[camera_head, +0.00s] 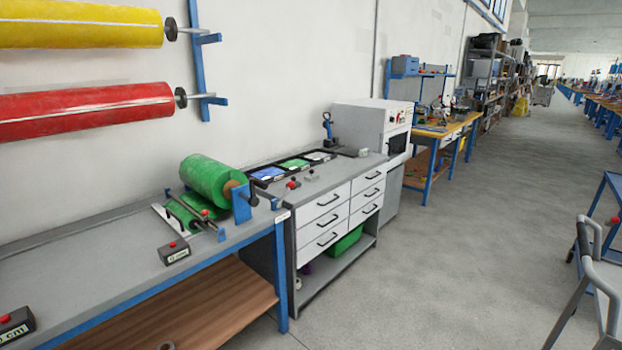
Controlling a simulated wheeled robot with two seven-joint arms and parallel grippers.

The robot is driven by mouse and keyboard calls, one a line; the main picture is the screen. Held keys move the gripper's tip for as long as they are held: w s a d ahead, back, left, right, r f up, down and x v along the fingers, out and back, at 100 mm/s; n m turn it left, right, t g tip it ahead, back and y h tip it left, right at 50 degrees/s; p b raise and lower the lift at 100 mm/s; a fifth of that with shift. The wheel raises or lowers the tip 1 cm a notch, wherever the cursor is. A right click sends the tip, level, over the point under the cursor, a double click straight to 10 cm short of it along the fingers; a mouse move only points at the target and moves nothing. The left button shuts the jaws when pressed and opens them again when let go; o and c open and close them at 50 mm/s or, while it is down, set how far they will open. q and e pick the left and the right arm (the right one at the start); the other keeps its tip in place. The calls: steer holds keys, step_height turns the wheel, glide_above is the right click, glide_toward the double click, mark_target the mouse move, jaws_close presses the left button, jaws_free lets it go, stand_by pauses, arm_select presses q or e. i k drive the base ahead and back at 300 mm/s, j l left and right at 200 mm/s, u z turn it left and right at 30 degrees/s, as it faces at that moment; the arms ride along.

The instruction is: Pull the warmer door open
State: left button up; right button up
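A white box-shaped machine (360,124) stands at the far end of the grey workbench, against the wall. It looks like the warmer, but I see no label that I can read. Its front faces right and has small red controls near the top and a dark panel (397,145) below. I cannot tell whether this panel is a door or an opening, and no handle is clear at this distance. Neither of my grippers shows in the view.
The grey bench with white drawers (325,204) is in the middle. A nearer table (118,262) carries a green roll (212,180). Red and yellow rolls hang on the left wall. The grey aisle floor (460,240) between is clear.

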mark_target(384, 137)
steer(key=i+l+z, duration=0.5)
steer(key=i+z, duration=0.15)
steer(key=i, duration=0.15)
steer(key=i+z, duration=0.45)
steer(key=i, duration=1)
steer(key=i+l, duration=0.1)
steer(key=i, duration=1.75)
